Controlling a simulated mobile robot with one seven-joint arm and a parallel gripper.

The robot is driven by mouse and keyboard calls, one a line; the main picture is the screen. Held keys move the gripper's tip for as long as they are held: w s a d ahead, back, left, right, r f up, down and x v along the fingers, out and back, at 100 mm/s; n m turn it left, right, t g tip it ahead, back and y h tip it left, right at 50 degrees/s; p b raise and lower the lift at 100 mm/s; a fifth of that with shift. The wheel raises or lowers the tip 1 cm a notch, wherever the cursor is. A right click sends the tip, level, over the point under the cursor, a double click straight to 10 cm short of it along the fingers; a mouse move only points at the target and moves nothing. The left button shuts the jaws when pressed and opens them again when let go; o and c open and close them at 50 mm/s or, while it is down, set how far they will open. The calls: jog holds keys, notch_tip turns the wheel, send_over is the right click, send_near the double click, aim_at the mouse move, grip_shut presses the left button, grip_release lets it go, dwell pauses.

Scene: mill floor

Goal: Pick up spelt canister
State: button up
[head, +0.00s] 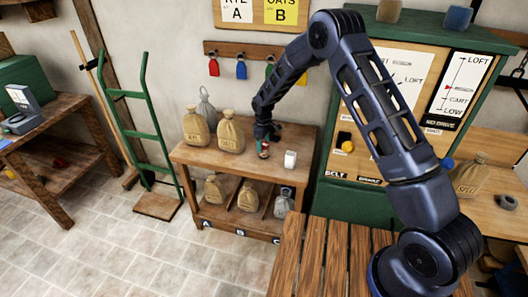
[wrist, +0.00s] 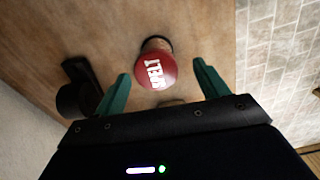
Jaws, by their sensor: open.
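The spelt canister (wrist: 155,69) stands on the wooden shelf top in the wrist view, with a round red lid marked SPELT in white. My gripper (wrist: 160,88) is open, its two green fingers on either side of the canister's near edge and apart from it. In the head view my gripper (head: 263,143) points down over the top of the wooden shelf unit (head: 245,165). A small part of the canister shows there below the fingers, mostly hidden by them.
More sacks (head: 248,196) fill the lower bays. A dark object (wrist: 80,88) lies left of the fingers in the wrist view.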

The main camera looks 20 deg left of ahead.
aim_at(264, 150)
jog(key=shift+w+d+f, duration=0.1)
jog(key=shift+f, duration=1.25)
jog(key=shift+w+d+f, duration=0.1)
jog(key=shift+f, duration=1.2)
jog(key=c, duration=1.2)
